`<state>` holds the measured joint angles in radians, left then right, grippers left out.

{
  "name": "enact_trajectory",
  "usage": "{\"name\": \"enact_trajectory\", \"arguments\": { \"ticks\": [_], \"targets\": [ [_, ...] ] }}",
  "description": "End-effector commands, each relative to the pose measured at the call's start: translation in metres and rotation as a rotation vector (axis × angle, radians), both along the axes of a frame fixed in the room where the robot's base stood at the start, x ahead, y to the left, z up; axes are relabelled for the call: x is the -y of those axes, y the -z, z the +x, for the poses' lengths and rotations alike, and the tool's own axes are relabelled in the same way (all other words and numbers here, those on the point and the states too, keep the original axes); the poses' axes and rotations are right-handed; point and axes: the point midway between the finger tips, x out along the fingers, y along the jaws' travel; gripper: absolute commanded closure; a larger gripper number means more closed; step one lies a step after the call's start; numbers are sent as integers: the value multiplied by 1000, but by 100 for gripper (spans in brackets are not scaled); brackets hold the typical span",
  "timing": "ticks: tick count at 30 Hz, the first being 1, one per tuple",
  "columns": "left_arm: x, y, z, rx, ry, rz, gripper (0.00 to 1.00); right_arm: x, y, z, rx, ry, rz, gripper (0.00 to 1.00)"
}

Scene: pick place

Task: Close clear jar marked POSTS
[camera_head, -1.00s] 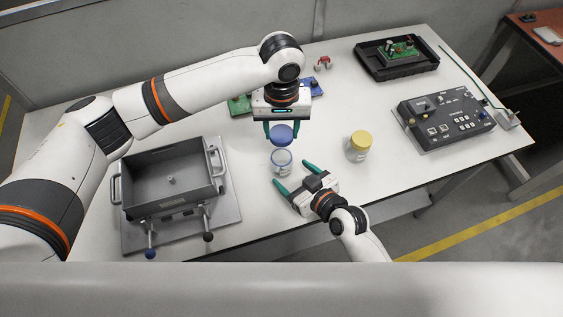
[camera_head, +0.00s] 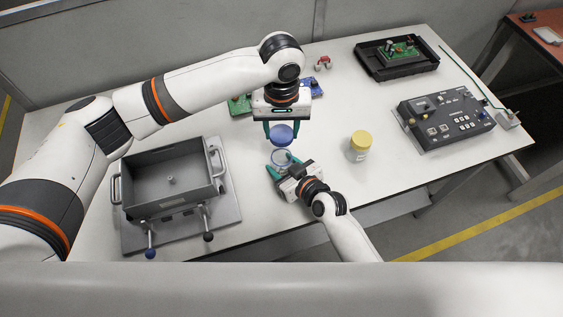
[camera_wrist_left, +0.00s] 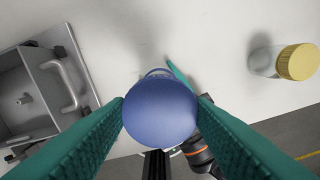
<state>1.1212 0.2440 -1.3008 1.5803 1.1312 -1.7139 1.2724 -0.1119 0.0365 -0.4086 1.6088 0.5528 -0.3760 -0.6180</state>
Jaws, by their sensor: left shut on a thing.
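My left gripper (camera_head: 281,130) is shut on a blue lid (camera_head: 281,136) and holds it above the clear jar. The lid also fills the middle of the left wrist view (camera_wrist_left: 160,110), between the green fingers. The clear jar (camera_head: 281,157) stands upright on the table just below the lid, apart from it in the head view. My right gripper (camera_head: 284,169) is at the jar, with its green fingers on either side of it. Whether those fingers touch the jar cannot be told. The jar's marking is not readable.
A yellow-lidded jar (camera_head: 359,146) stands right of the clear jar. A grey metal box (camera_head: 170,185) on a plate is at left. A black control box (camera_head: 446,117) and a black tray (camera_head: 397,70) with a green board are at right. Circuit boards (camera_head: 240,105) lie behind my left gripper.

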Motion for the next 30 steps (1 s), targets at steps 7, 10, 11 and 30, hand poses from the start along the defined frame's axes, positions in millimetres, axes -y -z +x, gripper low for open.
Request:
{"name": "enact_trajectory", "arguments": {
  "ticks": [7, 10, 11, 30],
  "targets": [
    [0, 1, 0, 0, 0, 0, 73, 0, 0, 0, 0, 0, 0, 89],
    [0, 6, 0, -2, -1, 0, 73, 0, 0, 0, 0, 0, 0, 89],
    [0, 10, -1, -3, -1, 1, 73, 0, 0, 0, 0, 0, 0, 89],
    [0, 50, 0, 1, 0, 0, 73, 0, 0, 0, 0, 0, 0, 89]
  ]
}}
